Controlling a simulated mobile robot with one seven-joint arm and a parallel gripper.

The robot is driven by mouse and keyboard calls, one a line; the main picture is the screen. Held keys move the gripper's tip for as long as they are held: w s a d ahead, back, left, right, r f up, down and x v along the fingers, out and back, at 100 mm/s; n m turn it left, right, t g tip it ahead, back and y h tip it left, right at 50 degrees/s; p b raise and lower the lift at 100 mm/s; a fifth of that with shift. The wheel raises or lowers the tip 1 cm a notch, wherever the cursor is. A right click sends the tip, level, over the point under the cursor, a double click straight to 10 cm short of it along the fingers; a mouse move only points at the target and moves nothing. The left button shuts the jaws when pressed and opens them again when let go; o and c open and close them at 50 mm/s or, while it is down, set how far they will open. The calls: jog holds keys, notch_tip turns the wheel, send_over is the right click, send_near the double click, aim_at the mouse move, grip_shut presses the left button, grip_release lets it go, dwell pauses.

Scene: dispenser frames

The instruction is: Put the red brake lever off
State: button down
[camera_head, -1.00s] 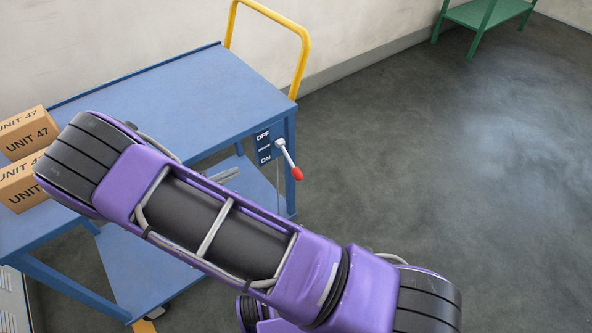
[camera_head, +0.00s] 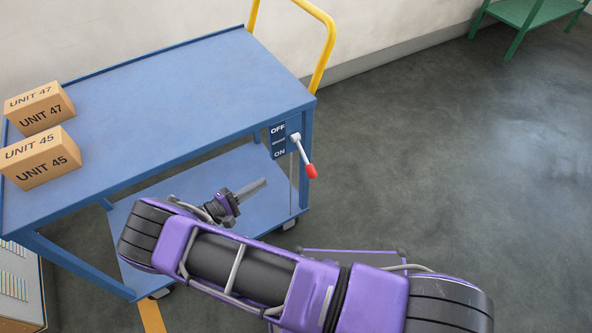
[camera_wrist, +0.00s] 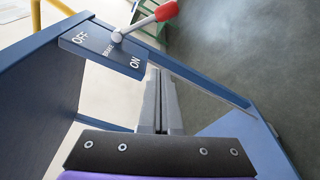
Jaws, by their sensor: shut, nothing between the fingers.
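The red-tipped brake lever (camera_head: 304,156) is on the end of the blue cart, beside a plate (camera_head: 278,142) marked OFF above and ON below. Its grey arm slants down and to the right from the pivot, toward the ON side. In the wrist view, the lever (camera_wrist: 145,22) stands out from the plate (camera_wrist: 103,47) at the top, its red knob near the upper edge. My gripper (camera_head: 264,182) is shut and empty, below and left of the lever, apart from it. In the wrist view, my gripper's closed fingers (camera_wrist: 157,78) point up, below the plate's ON end.
The cart's blue top (camera_head: 180,95) holds two cartons, UNIT 47 (camera_head: 40,108) and UNIT 45 (camera_head: 42,160). A lower shelf (camera_head: 265,215) lies beneath. A yellow handle (camera_head: 328,45) rises at the far end. The floor right of the cart is open; a green table (camera_head: 525,12) stands far back.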

aim_at(304, 157)
jog(key=w+d, duration=0.5)
jog(key=d, duration=0.5)
jog(key=shift+d+r, duration=0.25)
jog(key=shift+r, duration=0.15)
jog(key=shift+r, duration=0.1)
jog(key=shift+s+d+r+n+p, duration=0.1)
jog(key=shift+s+d+n+p, duration=0.1)
jog(key=shift+n+p, duration=0.1)
